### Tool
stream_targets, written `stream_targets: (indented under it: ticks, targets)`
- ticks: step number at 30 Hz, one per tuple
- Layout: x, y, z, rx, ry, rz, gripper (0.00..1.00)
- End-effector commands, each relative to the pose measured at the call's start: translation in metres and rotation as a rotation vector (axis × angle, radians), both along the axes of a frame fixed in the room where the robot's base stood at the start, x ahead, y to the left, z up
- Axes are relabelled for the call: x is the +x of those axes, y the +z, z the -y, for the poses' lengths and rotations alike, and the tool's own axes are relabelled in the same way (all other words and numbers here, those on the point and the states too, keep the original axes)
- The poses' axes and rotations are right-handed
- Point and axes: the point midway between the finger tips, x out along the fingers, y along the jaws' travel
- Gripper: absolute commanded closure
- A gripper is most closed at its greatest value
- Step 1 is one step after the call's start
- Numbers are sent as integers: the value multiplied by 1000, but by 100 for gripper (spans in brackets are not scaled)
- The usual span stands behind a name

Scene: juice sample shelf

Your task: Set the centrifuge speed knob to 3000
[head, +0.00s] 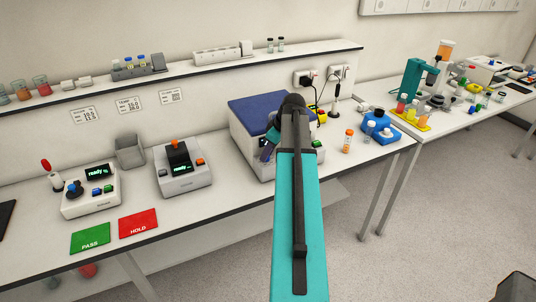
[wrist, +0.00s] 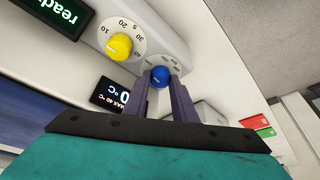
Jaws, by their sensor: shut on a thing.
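The centrifuge (head: 245,150) is a white box with a dark blue lid, standing on the bench behind my arm. In the wrist view, its front panel carries a blue knob (wrist: 159,76) with a small dial around it. The dial's numbers are too small or covered to read, so its setting cannot be told. My gripper (wrist: 162,88) has its two purple fingers shut on the blue knob, one on each side. In the head view, my gripper (head: 268,147) is at the centrifuge's front, and my arm hides most of the panel.
A yellow knob (wrist: 119,46) with a larger numbered dial sits close beside the blue knob. A "ready" display (wrist: 55,12) and a temperature display (wrist: 112,95) are nearby.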

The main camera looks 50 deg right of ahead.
Motion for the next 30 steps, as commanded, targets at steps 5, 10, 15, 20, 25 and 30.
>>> stream_targets:
  ticks: [5,10,15,20,25,30]
  targets:
    - [-1,-2,-3,-1,-124,1,98]
    - [0,-2,-4,-2,-259,1,98]
    - [0,-1,-5,-2,-395,0,98]
    - [0,-1,-6,-1,-518,1,98]
    - [1,0,-6,-3,-649,1,98]
    - [2,0,-7,-2,-778,0,98]
